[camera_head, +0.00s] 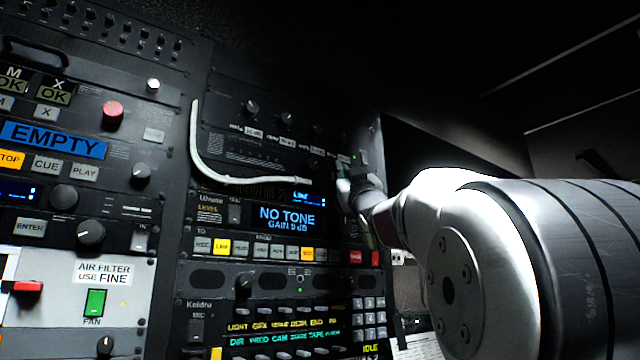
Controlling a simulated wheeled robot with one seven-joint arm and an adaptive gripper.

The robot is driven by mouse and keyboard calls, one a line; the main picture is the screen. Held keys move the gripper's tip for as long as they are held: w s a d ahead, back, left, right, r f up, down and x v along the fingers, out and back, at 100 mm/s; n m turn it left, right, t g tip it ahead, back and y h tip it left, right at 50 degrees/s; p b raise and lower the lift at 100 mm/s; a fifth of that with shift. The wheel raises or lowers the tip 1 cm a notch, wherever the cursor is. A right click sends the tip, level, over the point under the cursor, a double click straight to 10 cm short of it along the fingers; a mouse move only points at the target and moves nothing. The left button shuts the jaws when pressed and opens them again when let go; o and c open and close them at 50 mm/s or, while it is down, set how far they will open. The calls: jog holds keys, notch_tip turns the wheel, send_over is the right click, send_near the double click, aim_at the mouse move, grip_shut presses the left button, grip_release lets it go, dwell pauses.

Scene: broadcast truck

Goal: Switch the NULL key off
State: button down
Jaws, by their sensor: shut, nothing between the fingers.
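A row of small keys (261,249) runs below the blue display (287,218) that reads "NO TONE, GAIN 0 dB". One key at the left of the row is lit yellow (222,247), one further right is lit orange (307,253), and a red key (355,257) stands near the right end. The labels are too small to tell which one is NULL. My gripper (345,186) is shut and empty at the right edge of the rack, above and right of that display. My arm comes in from the right and hides part of the gripper.
A pale cable (195,150) hangs in a curve across the panel left of my gripper. Knobs (252,107) stick out above. A keypad (368,313) and a lettered display (285,328) lie below. A green fan switch (95,302) is at lower left. Dark space lies right of the rack.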

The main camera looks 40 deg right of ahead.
jog(key=shift+s, duration=0.6)
jog(key=shift+s, duration=0.1)
jog(key=s, duration=0.2)
jog(key=s+p, duration=0.1)
jog(key=s, duration=0.1)
jog(key=shift+s+a, duration=0.2)
jog(key=shift+s, duration=0.2)
dwell(0.6)
jog(key=a+f+m+g+y, duration=0.1)
jog(key=a+f+g, duration=0.25)
jog(key=f, duration=0.65)
jog(key=a+f+m+g+y, duration=0.1)
jog(key=a+f+g+y, duration=0.15)
jog(key=a+f, duration=0.45)
jog(key=a+f+m+g+y, duration=0.15)
jog(key=f+g, duration=0.25)
jog(key=f, duration=0.8)
jog(key=s+a+f+n+g+y, duration=0.1)
jog(key=s+a+f+g, duration=0.2)
jog(key=f, duration=0.6)
jog(key=s+a+f+n+g+y, duration=0.1)
jog(key=s+a+f+g+y, duration=0.1)
jog(key=s+a+f, duration=0.6)
jog(key=s+a+f+n+g+y, duration=0.1)
jog(key=s+a+f+n+g, duration=0.1)
jog(key=s+a+f+g, duration=0.2)
jog(key=s+a+f, duration=0.1)
jog(key=s+f, duration=0.2)
jog(key=f, duration=0.3)
jog(key=shift+s+a+y+b, duration=0.3)
